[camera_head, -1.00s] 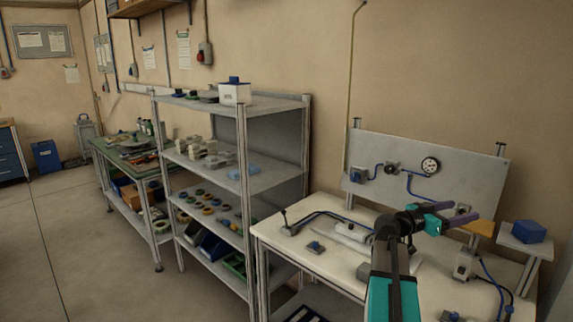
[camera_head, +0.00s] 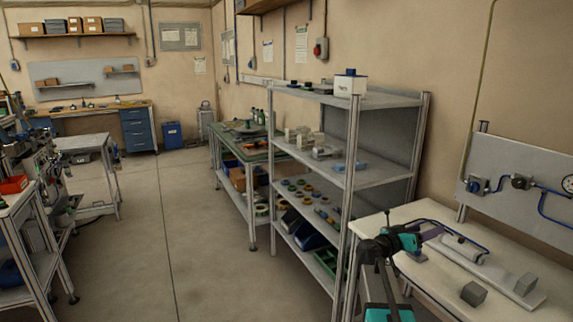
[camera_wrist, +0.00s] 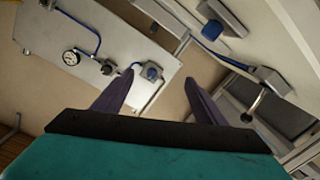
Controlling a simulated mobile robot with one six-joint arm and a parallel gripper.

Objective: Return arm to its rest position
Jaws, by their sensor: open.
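My gripper (camera_head: 428,242) is at the lower right in the head view, with a teal and black wrist and purple fingers. It appears in front of the left part of the white workbench (camera_head: 408,216). In the wrist view, the two purple fingers of my gripper (camera_wrist: 158,84) stand apart with nothing between them. Beyond the fingers, the grey panel (camera_wrist: 125,45) with a round gauge (camera_wrist: 71,57) and blue tubing shows tilted. My arm's lower part is mostly cut off by the bottom edge of the head view.
A grey shelf rack (camera_head: 385,175) stands left of the workbench, close to my arm in the picture. It holds several tape reels (camera_head: 308,188) and a white box (camera_head: 350,84). A green-topped table (camera_head: 240,140) is behind it. Open floor (camera_head: 150,230) lies at centre left.

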